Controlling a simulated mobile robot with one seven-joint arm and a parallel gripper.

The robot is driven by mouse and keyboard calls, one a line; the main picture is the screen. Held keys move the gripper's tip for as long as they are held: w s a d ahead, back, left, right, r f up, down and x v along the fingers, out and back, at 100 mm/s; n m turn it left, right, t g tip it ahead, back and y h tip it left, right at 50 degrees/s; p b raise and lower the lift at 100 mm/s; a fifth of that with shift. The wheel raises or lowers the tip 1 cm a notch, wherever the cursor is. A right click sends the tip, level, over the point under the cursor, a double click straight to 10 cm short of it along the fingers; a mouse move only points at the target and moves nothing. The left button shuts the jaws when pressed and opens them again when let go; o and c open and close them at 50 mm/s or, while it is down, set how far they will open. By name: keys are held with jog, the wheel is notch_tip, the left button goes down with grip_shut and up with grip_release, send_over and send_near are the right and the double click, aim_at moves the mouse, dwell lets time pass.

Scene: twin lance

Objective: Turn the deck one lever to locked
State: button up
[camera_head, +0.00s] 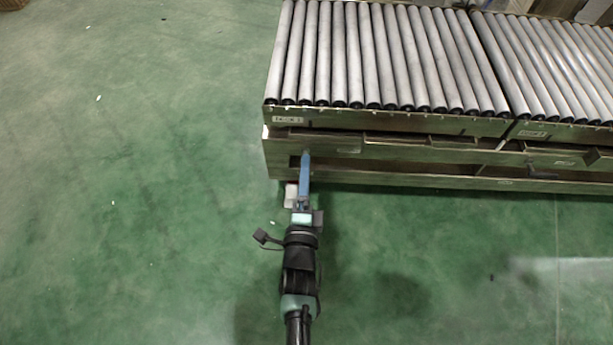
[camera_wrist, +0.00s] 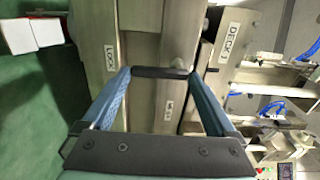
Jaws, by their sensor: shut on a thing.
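My gripper (camera_head: 304,170) reaches the front left end of the near roller deck (camera_head: 385,60). In the wrist view its two blue fingers (camera_wrist: 160,73) are shut on the ends of a short dark lever handle (camera_wrist: 158,72). The lever lies crosswise in the picture, with a silver pivot (camera_wrist: 181,63) by its right end. A plate reading LOCK (camera_wrist: 110,60) is left of the lever. A second small plate (camera_wrist: 168,110), too small to read surely, is below it. The DECK 1 plate (camera_wrist: 234,43) is to the right. In the head view my gripper hides the lever.
A second roller deck (camera_head: 550,65) adjoins on the right. White blocks with red edges (camera_wrist: 20,35) show at left in the wrist view. Metal brackets and blue parts (camera_wrist: 275,90) are at right. The green floor (camera_head: 130,200) left of the deck is clear.

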dwell(0.4)
jog(key=o, duration=1)
jog(key=shift+s, duration=0.15)
jog(key=s+p, duration=0.6)
jog(key=s, duration=0.6)
jog(key=shift+s, duration=0.35)
